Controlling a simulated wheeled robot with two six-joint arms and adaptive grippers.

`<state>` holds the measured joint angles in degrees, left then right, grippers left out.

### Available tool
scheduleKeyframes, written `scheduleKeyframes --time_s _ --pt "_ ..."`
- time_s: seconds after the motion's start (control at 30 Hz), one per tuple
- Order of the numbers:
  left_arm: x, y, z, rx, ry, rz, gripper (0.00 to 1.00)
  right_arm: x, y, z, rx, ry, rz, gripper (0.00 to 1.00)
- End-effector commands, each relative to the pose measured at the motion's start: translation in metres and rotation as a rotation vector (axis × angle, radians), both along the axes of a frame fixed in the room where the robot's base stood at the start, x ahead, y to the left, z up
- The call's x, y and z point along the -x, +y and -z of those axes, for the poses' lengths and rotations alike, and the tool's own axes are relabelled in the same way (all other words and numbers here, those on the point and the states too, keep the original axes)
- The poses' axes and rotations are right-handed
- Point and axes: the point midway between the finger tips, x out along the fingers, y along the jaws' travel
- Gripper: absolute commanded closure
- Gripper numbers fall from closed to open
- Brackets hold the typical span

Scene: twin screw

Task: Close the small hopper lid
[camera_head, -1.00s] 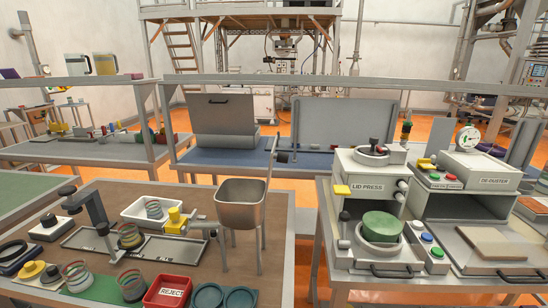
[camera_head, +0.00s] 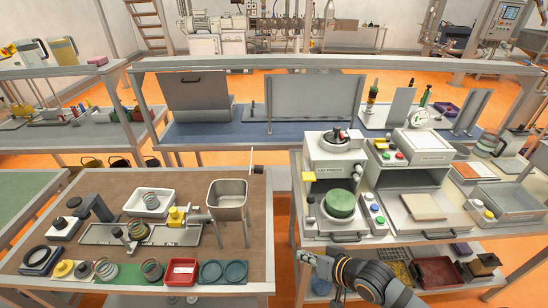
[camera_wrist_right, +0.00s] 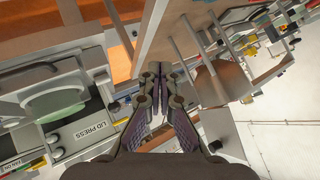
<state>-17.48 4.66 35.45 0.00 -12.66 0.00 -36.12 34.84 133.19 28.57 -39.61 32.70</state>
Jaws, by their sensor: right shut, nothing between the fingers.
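The small steel hopper (camera_head: 228,203) stands on thin legs at the right side of the brown table, its open mouth facing up. Its lid (camera_head: 251,172) stands upright at the hopper's right edge, seen almost edge-on, with a small dark handle on its right side. The lid is open. My right gripper (camera_head: 306,258) is low in front of the lid press, to the right of and nearer than the hopper, and apart from it. In the right wrist view, the fingers (camera_wrist_right: 158,72) are together with nothing between them. My left gripper is not in view.
The lid press (camera_head: 336,172) with a green disc stands right of the hopper, across a gap between tables. A yellow-knobbed fitting (camera_head: 177,216) sits left of the hopper. A red reject bin (camera_head: 181,271) and teal rings (camera_head: 222,271) lie in front.

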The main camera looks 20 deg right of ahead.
Motion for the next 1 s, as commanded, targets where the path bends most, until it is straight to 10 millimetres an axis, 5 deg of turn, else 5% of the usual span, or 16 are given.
scheduleKeyframes --time_s 0.17,0.43,0.73,1.0 --pt "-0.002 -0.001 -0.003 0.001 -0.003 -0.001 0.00 -0.022 0.008 -0.060 -0.490 -0.088 0.065 1.00" --pt "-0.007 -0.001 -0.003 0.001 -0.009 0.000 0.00 -0.058 -0.034 -0.143 -1.131 -0.132 0.209 1.00" --pt "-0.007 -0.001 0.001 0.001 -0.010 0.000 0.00 -0.067 -0.046 -0.159 -1.249 -0.149 0.236 1.00" --pt "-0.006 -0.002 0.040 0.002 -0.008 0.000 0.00 -0.096 -0.032 -0.158 -1.254 -0.161 0.236 1.00"
